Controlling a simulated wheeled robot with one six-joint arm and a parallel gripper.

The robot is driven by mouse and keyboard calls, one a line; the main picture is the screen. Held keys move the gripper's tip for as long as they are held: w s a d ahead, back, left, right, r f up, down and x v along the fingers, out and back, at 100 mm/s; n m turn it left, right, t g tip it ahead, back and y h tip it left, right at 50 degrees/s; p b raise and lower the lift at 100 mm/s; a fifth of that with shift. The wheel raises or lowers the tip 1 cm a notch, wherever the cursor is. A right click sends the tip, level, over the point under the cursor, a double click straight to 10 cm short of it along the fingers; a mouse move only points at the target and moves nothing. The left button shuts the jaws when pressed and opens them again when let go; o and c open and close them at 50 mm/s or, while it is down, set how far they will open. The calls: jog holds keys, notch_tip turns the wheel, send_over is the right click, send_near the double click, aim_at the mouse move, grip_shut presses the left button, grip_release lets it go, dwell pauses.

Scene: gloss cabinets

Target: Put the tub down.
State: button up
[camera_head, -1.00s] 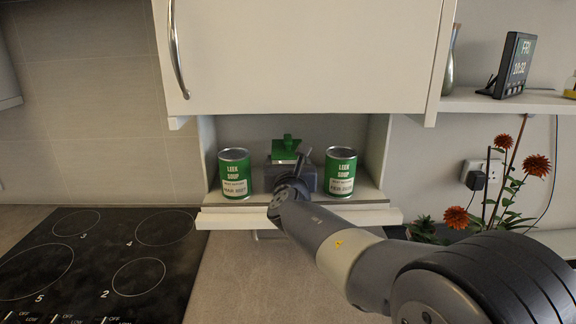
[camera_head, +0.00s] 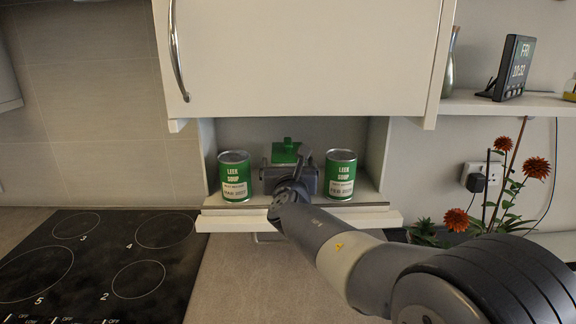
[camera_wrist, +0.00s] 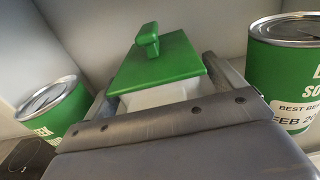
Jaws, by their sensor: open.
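The tub, with a green knobbed lid (camera_head: 286,153), sits inside the open cabinet niche between two soup cans. In the wrist view its green lid (camera_wrist: 160,62) and a strip of its pale body (camera_wrist: 158,96) show; its lower part and base are hidden behind my gripper. My gripper (camera_head: 291,176) is in front of the tub at the niche. In the wrist view my gripper (camera_wrist: 160,88) is open, with one finger on either side of the tub. Whether a finger touches it, I cannot tell.
A green leek soup can (camera_head: 235,177) stands left of the tub and another can (camera_head: 340,175) stands right, both close to my gripper. The niche has side walls, a front ledge (camera_head: 300,218) and a cabinet door (camera_head: 305,60) above. A black hob (camera_head: 100,262) lies below left.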

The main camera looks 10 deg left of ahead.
jog(key=b+v, duration=0.2)
jog(key=v, duration=1)
dwell(0.8)
